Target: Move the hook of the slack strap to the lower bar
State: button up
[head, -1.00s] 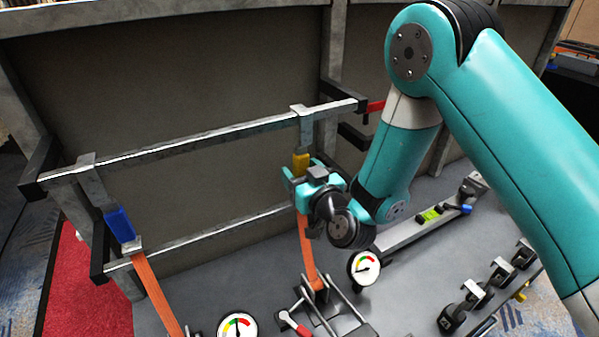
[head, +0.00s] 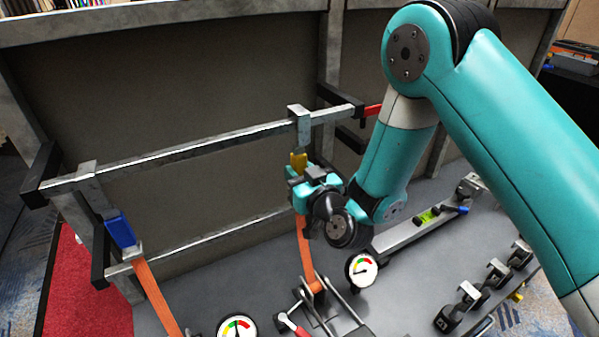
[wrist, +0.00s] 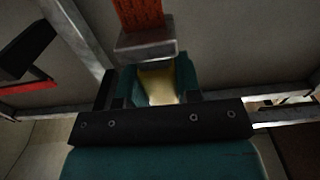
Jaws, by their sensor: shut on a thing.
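The slack strap (head: 306,248) is orange and runs up from the ratchet base to my gripper; the gauge (head: 361,270) beside it has its needle low on the left. Its yellow grip (head: 299,161) shows just above my gripper (head: 301,178), and its grey metal hook (head: 300,125) is at the upper bar (head: 200,146); whether it touches the bar I cannot tell. In the wrist view, my fingers (wrist: 159,82) are shut on the yellow grip (wrist: 158,90), with the metal buckle and orange strap (wrist: 140,12) above. The lower bar (head: 215,232) passes behind and left of my gripper.
A second orange strap (head: 158,298) with a blue grip (head: 120,231) hangs at the left, its hook (head: 88,169) on the upper bar. A second gauge (head: 237,327) is at the front. A level (head: 432,215) lies on a rail at the right. Several clamps (head: 498,272) stand farther right.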

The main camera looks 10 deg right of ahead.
aim_at(301, 169)
jog(key=shift+r+p, duration=0.95)
jog(key=shift+r, duration=0.1)
jog(key=shift+f, duration=0.1)
jog(key=shift+s+d+b, duration=0.15)
jog(key=shift+s+b, duration=0.15)
jog(key=shift+b, duration=0.3)
jog(key=shift+b+v, duration=0.9)
jog(key=shift+b, duration=0.2)
jog(key=shift+b+v, duration=1.95)
jog(key=shift+v, duration=0.6)
jog(key=shift+w, duration=0.1)
